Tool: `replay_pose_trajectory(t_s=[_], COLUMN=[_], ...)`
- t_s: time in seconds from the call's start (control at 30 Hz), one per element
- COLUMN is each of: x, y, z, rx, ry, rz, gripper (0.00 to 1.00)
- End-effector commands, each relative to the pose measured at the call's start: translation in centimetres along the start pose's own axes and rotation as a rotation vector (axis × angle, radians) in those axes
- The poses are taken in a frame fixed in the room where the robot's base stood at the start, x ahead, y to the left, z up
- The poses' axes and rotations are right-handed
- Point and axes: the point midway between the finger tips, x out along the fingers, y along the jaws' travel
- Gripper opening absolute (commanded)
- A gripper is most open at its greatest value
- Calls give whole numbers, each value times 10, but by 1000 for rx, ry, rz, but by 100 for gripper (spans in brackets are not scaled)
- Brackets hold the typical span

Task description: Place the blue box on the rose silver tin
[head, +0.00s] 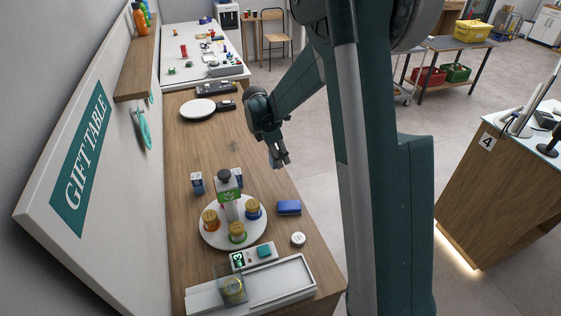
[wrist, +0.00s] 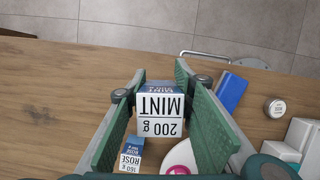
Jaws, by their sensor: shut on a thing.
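My gripper (head: 279,158) is shut on a blue and white box (wrist: 158,112) labelled MINT 200 g, whose lettering appears upside down in the wrist view. In the head view it hangs above the wooden counter, beyond the turntable. My two green gripper fingers (wrist: 160,115) flank the box. A small round silver tin (head: 298,239) stands near the counter's right edge; it also shows in the wrist view (wrist: 275,108), right of the gripper and apart from it. Its label is too small to read. A plain blue box (head: 289,207) lies flat near it, also in the wrist view (wrist: 231,91).

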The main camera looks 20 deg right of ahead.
Motion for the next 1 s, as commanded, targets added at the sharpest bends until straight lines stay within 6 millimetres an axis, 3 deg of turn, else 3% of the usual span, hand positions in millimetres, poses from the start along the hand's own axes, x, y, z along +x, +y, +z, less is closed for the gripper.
replay_pose_trajectory(t_s=[0.27,0.47,1.0], x=[-3,-10,-32], y=[-11,-37,-153], z=[-2,-6,-24], rx=[4,13,55], ry=[0,0,1], rz=[-1,-5,-17], gripper=[10,10,10])
